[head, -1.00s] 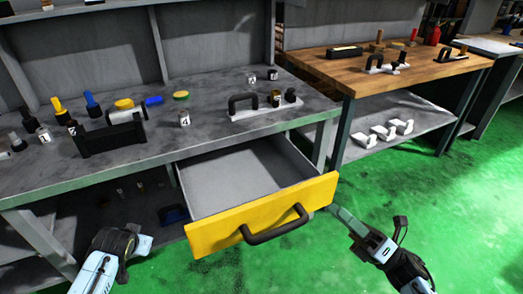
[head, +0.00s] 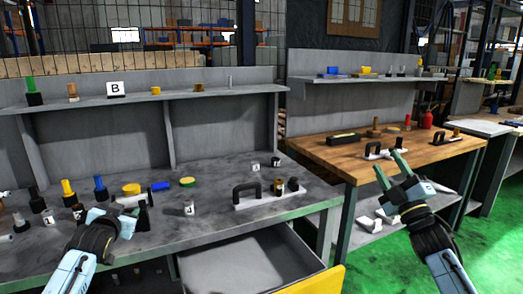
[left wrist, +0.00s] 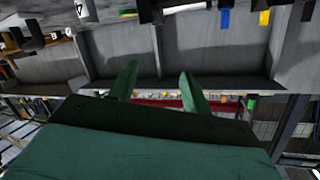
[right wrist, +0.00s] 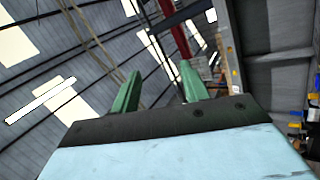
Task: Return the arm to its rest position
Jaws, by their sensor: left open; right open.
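My left gripper (left wrist: 160,85) is open and empty, with two green fingers apart in the left wrist view. In the head view my left arm is raised in front of the grey workbench (head: 325,195), and its hand overlaps the small items there; the fingers are hard to make out. My right gripper (head: 389,167) is open and empty, raised at the right in front of the wooden table (head: 345,165). Its green fingers (right wrist: 158,88) point up toward the roof in the right wrist view. The drawer (head: 245,262) under the grey bench stands open with its yellow front (head: 320,283) partly cut off.
On the grey bench stand a black handle on a plate (head: 247,192), a green-and-yellow disc (head: 187,182) and several coloured-handled tools. A shelf (head: 150,95) with a "B" sign (head: 115,89) is above. Green floor (head: 400,265) is free at the right.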

